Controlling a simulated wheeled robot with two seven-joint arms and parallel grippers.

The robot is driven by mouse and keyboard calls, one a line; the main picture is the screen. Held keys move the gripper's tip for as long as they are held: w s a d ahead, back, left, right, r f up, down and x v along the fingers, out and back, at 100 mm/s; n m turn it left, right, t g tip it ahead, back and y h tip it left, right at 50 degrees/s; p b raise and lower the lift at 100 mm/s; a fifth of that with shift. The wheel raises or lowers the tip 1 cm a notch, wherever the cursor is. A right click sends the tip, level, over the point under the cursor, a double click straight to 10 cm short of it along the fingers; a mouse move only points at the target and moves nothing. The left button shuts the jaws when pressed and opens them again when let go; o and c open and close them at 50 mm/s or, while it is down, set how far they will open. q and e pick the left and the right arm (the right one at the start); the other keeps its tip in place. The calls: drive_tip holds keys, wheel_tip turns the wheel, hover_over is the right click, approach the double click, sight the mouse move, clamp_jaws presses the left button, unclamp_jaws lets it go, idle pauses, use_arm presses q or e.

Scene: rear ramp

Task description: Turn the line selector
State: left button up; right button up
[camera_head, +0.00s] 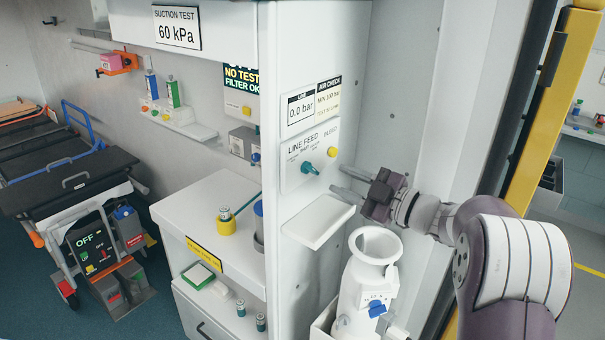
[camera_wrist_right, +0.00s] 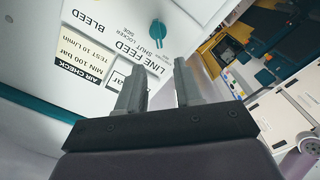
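The line selector is a teal knob (camera_head: 309,168) on the white LINE FEED panel (camera_head: 291,179), on the side wall of the white cabinet. The knob also shows in the right wrist view (camera_wrist_right: 157,32), near the SHUT label. My right gripper (camera_head: 343,181) is to the right of the panel, fingers pointing towards it. In the wrist view the two grey fingers (camera_wrist_right: 160,82) are spread with nothing between them, and the knob lies beyond the tips, apart from them. A yellow BLEED button (camera_head: 332,152) sits at the panel's upper right. My left gripper is not in view.
A line display (camera_head: 301,108) above the panel reads 0.0 bar, beside an AIR CHECK label (camera_head: 328,95). A white shelf (camera_head: 318,221) juts out below the panel. A white cylinder (camera_head: 376,245) stands below my right gripper. A yellow post (camera_head: 555,90) stands at the right.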

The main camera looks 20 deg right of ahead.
drive_tip(key=v, duration=0.4)
drive_tip(key=shift+s+d, duration=0.25)
drive_tip(key=shift+d, duration=0.05)
drive_tip(key=shift+w, duration=0.1)
